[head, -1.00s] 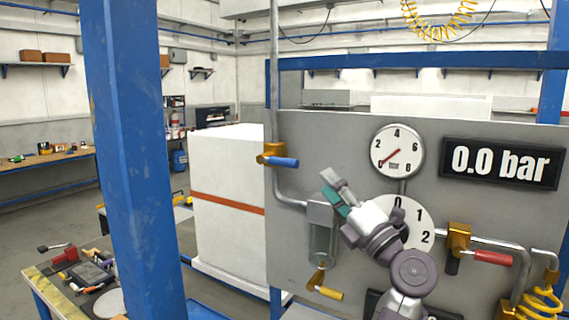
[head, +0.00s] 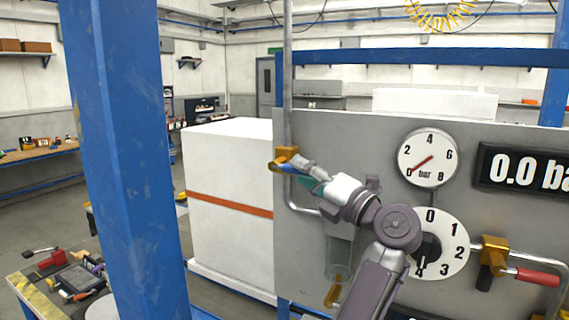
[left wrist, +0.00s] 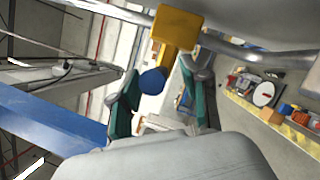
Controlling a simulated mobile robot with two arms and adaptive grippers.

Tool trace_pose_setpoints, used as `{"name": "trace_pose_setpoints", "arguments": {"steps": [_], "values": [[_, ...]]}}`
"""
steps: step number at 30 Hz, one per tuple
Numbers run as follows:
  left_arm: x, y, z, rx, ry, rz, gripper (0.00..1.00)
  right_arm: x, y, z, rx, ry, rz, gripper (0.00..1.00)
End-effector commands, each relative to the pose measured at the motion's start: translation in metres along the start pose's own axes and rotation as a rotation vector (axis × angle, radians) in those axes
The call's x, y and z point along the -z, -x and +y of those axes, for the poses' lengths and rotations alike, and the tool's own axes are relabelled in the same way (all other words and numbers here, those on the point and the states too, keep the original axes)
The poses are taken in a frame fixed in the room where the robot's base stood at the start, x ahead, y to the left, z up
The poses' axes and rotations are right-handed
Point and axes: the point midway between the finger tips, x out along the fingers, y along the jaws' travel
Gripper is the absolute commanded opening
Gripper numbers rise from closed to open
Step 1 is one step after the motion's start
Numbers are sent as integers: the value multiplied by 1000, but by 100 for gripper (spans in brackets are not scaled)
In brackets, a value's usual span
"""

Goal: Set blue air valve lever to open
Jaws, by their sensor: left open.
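The blue air valve lever (head: 284,167) is on a brass-yellow valve body (head: 284,154) on the vertical pipe at the panel's left edge. In the head view my left gripper (head: 302,175) covers most of the lever. In the left wrist view the lever's round blue end (left wrist: 153,80) points toward the camera, below the yellow valve body (left wrist: 178,27). It appears between the two teal-padded fingers of my open left gripper (left wrist: 162,98). I cannot tell whether a finger touches it. My right gripper is not in view.
The grey panel carries a pressure gauge (head: 428,158) with its needle near 0, a numbered dial (head: 440,245), a display (head: 528,172) reading 0.0, and a red-handled valve (head: 537,277). A yellow-handled valve (head: 334,292) is below. A blue post (head: 125,160) stands at left.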

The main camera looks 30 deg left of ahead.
Motion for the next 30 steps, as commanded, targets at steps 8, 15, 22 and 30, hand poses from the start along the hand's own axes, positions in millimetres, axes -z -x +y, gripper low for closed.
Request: {"name": "trace_pose_setpoints", "arguments": {"steps": [8, 15, 22, 30], "values": [[-2, -3, 2, 2, 1, -3, 46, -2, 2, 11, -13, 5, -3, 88], [-1, -3, 2, 2, 1, -3, 40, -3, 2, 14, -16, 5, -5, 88], [-1, -3, 2, 1, 1, -3, 1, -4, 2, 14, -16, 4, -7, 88], [-1, -3, 2, 1, 1, -2, 0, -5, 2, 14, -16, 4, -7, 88]]}}
